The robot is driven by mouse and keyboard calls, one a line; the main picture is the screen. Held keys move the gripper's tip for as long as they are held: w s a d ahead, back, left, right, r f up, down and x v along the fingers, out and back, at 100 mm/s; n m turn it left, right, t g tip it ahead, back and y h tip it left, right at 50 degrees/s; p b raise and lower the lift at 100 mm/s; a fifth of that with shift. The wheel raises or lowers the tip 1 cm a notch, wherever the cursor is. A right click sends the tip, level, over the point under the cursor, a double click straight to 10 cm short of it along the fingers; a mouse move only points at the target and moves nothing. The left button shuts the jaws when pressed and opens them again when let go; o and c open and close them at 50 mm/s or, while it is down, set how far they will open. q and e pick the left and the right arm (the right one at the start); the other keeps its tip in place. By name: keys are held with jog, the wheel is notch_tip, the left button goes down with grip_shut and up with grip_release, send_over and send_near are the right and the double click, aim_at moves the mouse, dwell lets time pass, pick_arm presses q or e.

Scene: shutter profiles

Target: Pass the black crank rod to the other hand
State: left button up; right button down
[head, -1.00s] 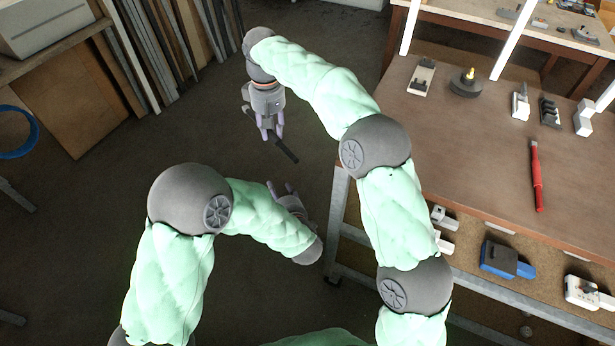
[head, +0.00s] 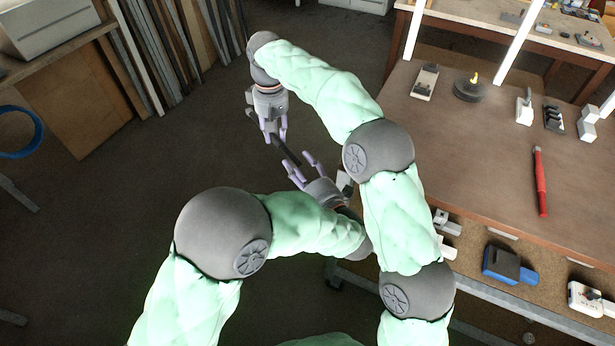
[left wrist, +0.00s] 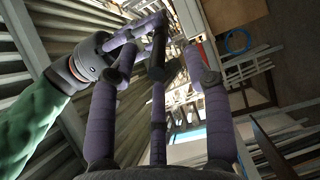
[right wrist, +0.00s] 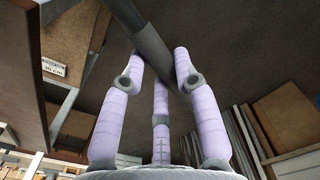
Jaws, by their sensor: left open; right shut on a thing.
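The black crank rod (head: 284,149) is held in the air in my right gripper (head: 274,133), at the upper middle of the head view. The right wrist view shows the dark rod (right wrist: 149,43) running between the fingertips of that gripper (right wrist: 160,62). My left gripper (head: 298,168) is open just below, with its fingers pointing up left beside the rod's lower end. In the left wrist view the rod (left wrist: 158,54) shows at the fingertips of my open left gripper (left wrist: 160,65). I cannot tell whether they touch.
A brown workbench (head: 470,150) stands on the right, with a red pen-like tool (head: 540,182) on it. A blue and black device (head: 508,265) sits on its lower shelf. Long boards (head: 150,50) lean at the upper left. The floor around the grippers is clear.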

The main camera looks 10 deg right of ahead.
aim_at(283, 146)
pick_arm(q)
jog(key=shift+x, duration=3.5)
grip_shut()
grip_release()
